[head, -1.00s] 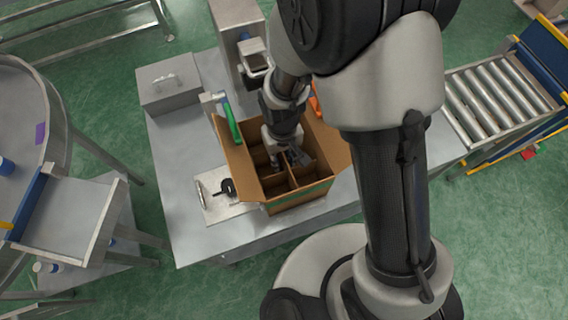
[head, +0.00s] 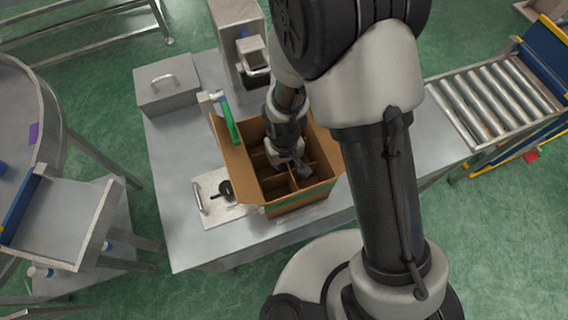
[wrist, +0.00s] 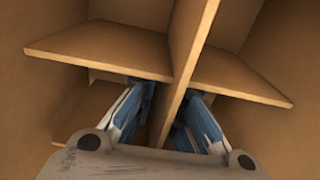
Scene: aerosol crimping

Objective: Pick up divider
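A brown cardboard divider (wrist: 185,80) of crossed panels stands inside an open cardboard box (head: 300,203), splitting it into compartments. In the head view my gripper (head: 300,172) reaches down into the box, and my arm covers part of it. In the wrist view the blue-grey fingers of my gripper (wrist: 168,100) straddle one upright panel of the divider, one finger on each side. The fingers look apart, with a gap beside the panel. Cross panels lie just beyond the fingertips. Whether a finger touches the cardboard is hard to tell.
The box stands on a metal table (head: 180,225). A light plate with a black part (head: 224,190) lies to its left. A green-edged object (head: 224,118) and a tall metal machine (head: 236,50) stand behind. A lidded metal box (head: 166,85) sits back left. A roller conveyor (head: 495,100) runs at right.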

